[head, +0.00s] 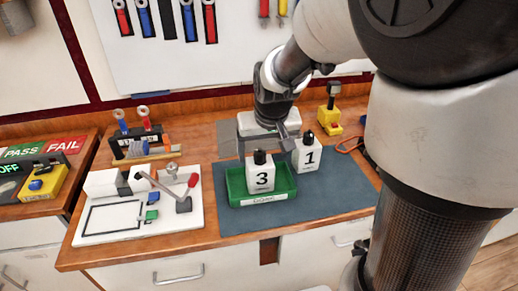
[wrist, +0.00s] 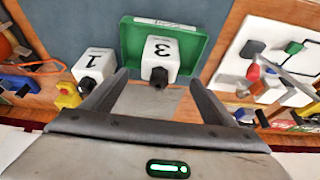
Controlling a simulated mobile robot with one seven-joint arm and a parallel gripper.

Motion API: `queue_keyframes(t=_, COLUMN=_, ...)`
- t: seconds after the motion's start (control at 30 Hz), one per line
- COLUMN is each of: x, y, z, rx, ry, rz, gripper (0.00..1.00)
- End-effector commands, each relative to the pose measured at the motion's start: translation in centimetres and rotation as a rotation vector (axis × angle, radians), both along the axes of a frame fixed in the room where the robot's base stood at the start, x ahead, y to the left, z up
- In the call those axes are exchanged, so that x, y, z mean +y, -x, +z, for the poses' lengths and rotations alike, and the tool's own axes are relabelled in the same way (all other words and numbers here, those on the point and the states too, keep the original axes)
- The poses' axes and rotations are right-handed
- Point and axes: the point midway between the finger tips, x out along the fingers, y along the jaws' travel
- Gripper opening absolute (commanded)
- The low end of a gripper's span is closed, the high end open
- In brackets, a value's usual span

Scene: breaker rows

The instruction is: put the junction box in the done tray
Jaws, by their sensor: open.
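A white box marked 3 (head: 260,177), with a black knob on top, stands upright in the green tray (head: 236,188). The tray's front label is too small to read surely. A similar white box marked 1 (head: 306,157) stands on the mat just right of the tray. My gripper (head: 267,146) is open and empty above and behind box 3. In the wrist view, my gripper's fingers (wrist: 157,77) are spread, with box 3 (wrist: 160,58) beyond the tips in the tray (wrist: 130,42). Box 1 (wrist: 93,64) lies outside the left finger.
A blue-grey mat (head: 300,205) lies under the tray, with bare room in front. A white board (head: 180,222) with a red-handled lever is at the left. A tool rack (head: 138,140) stands behind it. A yellow-based device (head: 329,122) is at the back right.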

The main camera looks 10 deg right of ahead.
Motion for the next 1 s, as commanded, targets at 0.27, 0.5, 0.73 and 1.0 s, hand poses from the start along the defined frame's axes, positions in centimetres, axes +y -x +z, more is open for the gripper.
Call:
queue_keyframes(t=0.27, x=0.0, y=6.9, z=6.6, rx=-0.047, ry=-0.027, rz=0.009, gripper=0.8)
queue_keyframes(t=0.5, x=-0.1, y=16.6, z=10.2, rx=-0.086, ry=-0.016, rz=0.02, gripper=0.8)
queue_keyframes(t=0.73, x=-0.2, y=20.5, z=10.4, rx=-0.098, ry=0.001, rz=0.022, gripper=0.8)
queue_keyframes(t=1.0, x=-0.2, y=20.6, z=10.4, rx=-0.097, ry=0.002, rz=0.023, gripper=0.8)
